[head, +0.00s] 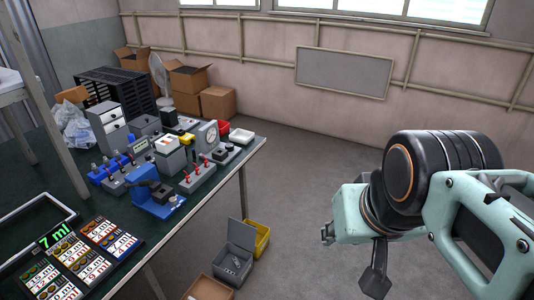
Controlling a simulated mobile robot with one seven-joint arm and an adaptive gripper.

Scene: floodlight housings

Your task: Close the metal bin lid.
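A grey metal bin (231,276) stands on the floor to the right of the table, at the bottom middle of the head view. Its lid (241,234) is open, raised up at the far side of the bin. Some small light-coloured items lie inside; I cannot make out what they are. My gripper (375,281) is at the right, up in the air, well to the right of the bin and apart from it. One dark finger part hangs below my pale green arm. The rest of the gripper is hidden, so its opening does not show.
A yellow bin (263,239) stands right behind the grey bin. An open cardboard box (207,289) is in front of it. The green table (215,199) with devices, its edge and its leg (243,190) border the bin on the left. The floor (305,190) to the right is clear.

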